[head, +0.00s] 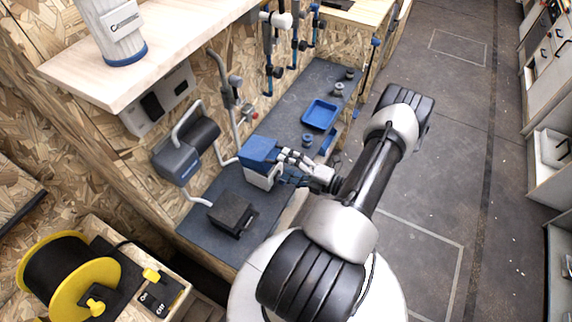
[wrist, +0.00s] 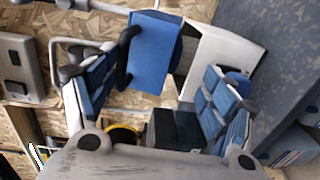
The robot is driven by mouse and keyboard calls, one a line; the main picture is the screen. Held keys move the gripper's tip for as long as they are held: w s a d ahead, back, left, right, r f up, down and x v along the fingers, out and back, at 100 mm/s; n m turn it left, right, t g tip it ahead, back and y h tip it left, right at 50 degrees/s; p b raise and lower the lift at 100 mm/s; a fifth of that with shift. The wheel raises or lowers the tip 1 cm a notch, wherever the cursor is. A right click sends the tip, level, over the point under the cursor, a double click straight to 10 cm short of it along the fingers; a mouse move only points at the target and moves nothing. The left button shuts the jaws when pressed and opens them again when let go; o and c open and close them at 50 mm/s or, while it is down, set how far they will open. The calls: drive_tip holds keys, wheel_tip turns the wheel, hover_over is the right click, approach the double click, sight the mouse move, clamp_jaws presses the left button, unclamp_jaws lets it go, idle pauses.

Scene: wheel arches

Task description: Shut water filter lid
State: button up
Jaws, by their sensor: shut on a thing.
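The water filter (head: 262,180) is a small white box on the dark bench top, with a blue lid (head: 260,151) at its top. In the wrist view the flat blue lid (wrist: 155,50) stands beside the white body (wrist: 222,52), with a dark strip between them. The lid looks raised, though its exact angle is unclear. My gripper (head: 286,160) is at the right side of the filter. In the wrist view my gripper (wrist: 183,68) has one blue-padded finger at the lid's left edge and the other before the white body. The contact itself is partly hidden.
A black box (head: 232,213) sits in front of the filter on the bench. A grey tap pipe (head: 232,120) rises behind it. A blue tray (head: 320,115) and small round fittings (head: 338,89) lie farther back. The floor (head: 430,160) at right is clear.

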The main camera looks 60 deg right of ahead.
drive_tip(key=s, duration=0.3)
drive_tip(key=shift+s+d, duration=0.1)
drive_tip(key=shift+d, duration=0.1)
drive_tip(key=c, duration=0.7)
drive_tip(key=s, duration=0.5)
drive_tip(key=s+r, duration=0.1)
drive_tip(key=s, duration=0.2)
drive_tip(key=shift+d, duration=0.25)
